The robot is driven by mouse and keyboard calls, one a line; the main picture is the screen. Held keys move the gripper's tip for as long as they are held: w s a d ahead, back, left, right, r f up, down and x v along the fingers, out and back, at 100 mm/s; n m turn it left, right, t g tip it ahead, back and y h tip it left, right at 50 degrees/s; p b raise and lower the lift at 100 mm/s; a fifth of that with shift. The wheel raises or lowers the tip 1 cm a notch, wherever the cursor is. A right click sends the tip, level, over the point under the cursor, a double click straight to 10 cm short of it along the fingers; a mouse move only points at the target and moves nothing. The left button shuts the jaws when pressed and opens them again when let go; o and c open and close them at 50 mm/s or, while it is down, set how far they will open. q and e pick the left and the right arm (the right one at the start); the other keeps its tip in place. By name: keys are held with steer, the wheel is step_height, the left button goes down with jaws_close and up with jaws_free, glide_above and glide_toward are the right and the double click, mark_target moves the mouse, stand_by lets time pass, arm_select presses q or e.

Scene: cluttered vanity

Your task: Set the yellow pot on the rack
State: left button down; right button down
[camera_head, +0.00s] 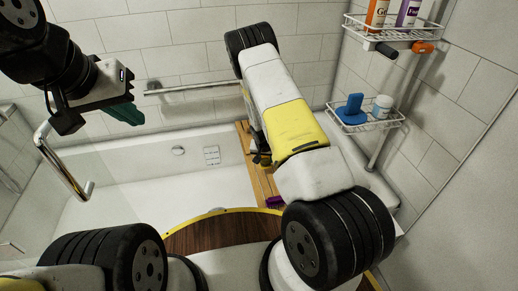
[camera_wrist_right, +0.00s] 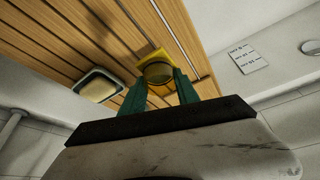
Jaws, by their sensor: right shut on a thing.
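The yellow pot (camera_wrist_right: 157,72) is between the green fingers of my right gripper (camera_wrist_right: 160,95) in the right wrist view, and the gripper is shut on it. A slatted wooden rack (camera_wrist_right: 60,50) is behind the pot in that view; I cannot tell whether the two touch. The wooden rack (camera_head: 243,130) also shows in the head view, partly covered by my right arm. The right gripper and pot are hidden there. My left gripper (camera_head: 122,115) is raised at the upper left of the head view; its green fingers are seen from the side, so their opening is unclear.
A pale soap-like block in a dark-rimmed dish (camera_wrist_right: 98,86) is near the rack's edge. A purple object (camera_head: 275,202) lies beside my right arm. Wire shelves (camera_head: 368,122) hold bottles, a blue item and a jar at right. A metal rail (camera_head: 195,88) crosses the wall.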

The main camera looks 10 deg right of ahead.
mark_target(265, 165)
steer(key=shift+f, duration=2.1)
steer(key=shift+f, duration=0.1)
steer(key=c, duration=0.9)
jaws_free()
steer(key=shift+o, duration=0.2)
